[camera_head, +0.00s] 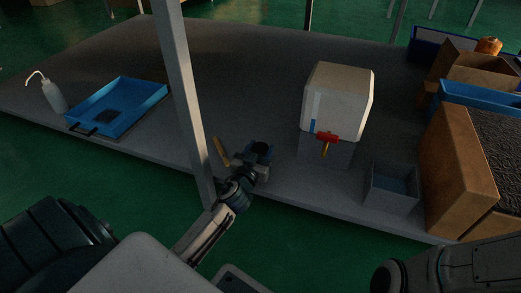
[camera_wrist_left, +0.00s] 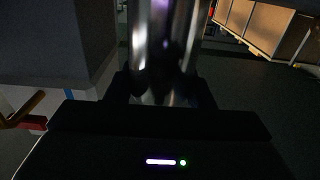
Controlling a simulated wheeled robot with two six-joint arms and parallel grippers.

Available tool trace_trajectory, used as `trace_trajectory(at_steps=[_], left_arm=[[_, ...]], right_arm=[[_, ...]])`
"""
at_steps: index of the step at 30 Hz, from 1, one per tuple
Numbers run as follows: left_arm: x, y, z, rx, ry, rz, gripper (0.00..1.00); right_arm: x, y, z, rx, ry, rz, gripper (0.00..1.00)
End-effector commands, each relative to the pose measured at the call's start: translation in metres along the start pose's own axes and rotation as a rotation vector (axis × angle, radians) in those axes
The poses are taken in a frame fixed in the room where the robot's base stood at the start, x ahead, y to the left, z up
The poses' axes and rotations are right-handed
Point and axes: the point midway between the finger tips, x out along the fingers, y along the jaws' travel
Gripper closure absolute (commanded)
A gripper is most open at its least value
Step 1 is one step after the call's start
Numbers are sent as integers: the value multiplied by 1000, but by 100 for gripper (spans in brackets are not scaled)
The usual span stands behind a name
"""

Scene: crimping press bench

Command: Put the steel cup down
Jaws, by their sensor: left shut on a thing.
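The steel cup is a shiny cylinder (camera_wrist_left: 165,45) between the fingers of my left gripper (camera_wrist_left: 160,92) in the left wrist view. The left gripper is shut on it, and its lower part is partly hidden by the dark fingers. In the head view my left gripper (camera_head: 256,160) is near the front edge of the grey bench (camera_head: 235,60), and the cup's dark mouth (camera_head: 262,148) shows there. I cannot tell whether the cup touches the bench. My right arm shows at the lower right of the head view, but its gripper does not.
A white container with a red tap (camera_head: 338,95) stands on a grey block right of the gripper. A grey bin (camera_head: 391,187) and brown boxes (camera_head: 455,165) are further right. A blue tray (camera_head: 140,95) and white bottle (camera_head: 52,95) are left, beyond a grey post (camera_head: 180,90). The bench middle is clear.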

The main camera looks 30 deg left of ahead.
Motion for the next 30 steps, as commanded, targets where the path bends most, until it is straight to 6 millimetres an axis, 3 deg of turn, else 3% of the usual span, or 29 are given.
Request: trace_trajectory(at_steps=[1,2,4,5,16,30], left_arm=[[0,0,3,0,1,0,84],[0,0,2,0,0,0,46],[0,0,1,0,0,0,32],[0,0,1,0,0,0,30],[0,0,-5,0,1,0,30],[-90,0,-1,0,-2,1,30]], right_arm=[[-3,1,-2,0,0,0,62],[-2,0,-1,0,0,0,62],[-1,0,-1,0,-1,-1,62],[-1,0,-1,0,-1,-1,62],[4,-1,2,-1,-1,-2,62],[12,-4,6,-1,0,-2,62]])
